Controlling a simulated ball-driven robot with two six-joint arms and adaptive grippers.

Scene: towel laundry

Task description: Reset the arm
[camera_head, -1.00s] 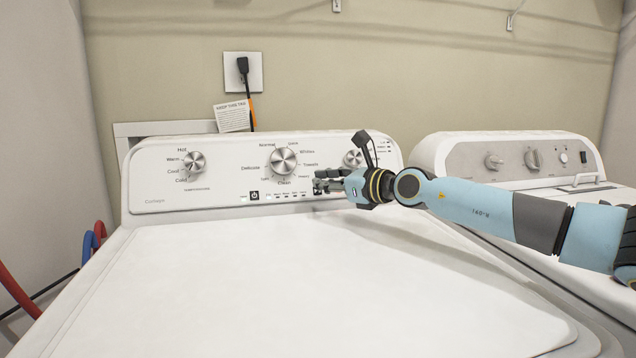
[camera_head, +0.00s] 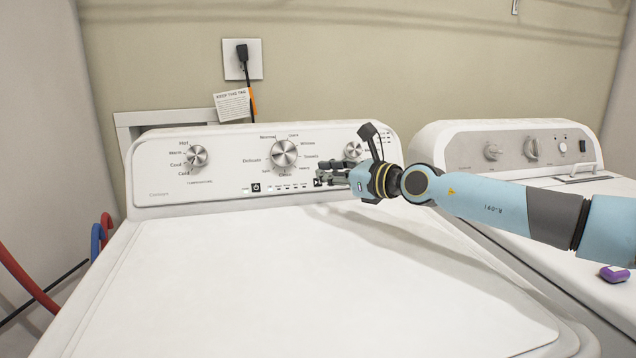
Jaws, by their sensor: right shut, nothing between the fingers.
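My right arm comes in from the right edge, over the right machine and the right part of the washer. My right gripper (camera_head: 322,174) is shut and empty, in front of the right half of the washer's control panel (camera_head: 225,184). Its tips are beside the small start button (camera_head: 317,183); I cannot tell whether they touch it. The gripper and wrist hide part of the panel below the right knob (camera_head: 353,150). My left gripper is not in view.
The white washer lid (camera_head: 270,270) is shut and bare. A second white machine (camera_head: 510,145) stands at the right, with a small purple object (camera_head: 614,273) on top. Red and blue hoses (camera_head: 97,240) hang at the left. A plugged-in cord (camera_head: 243,60) is on the wall.

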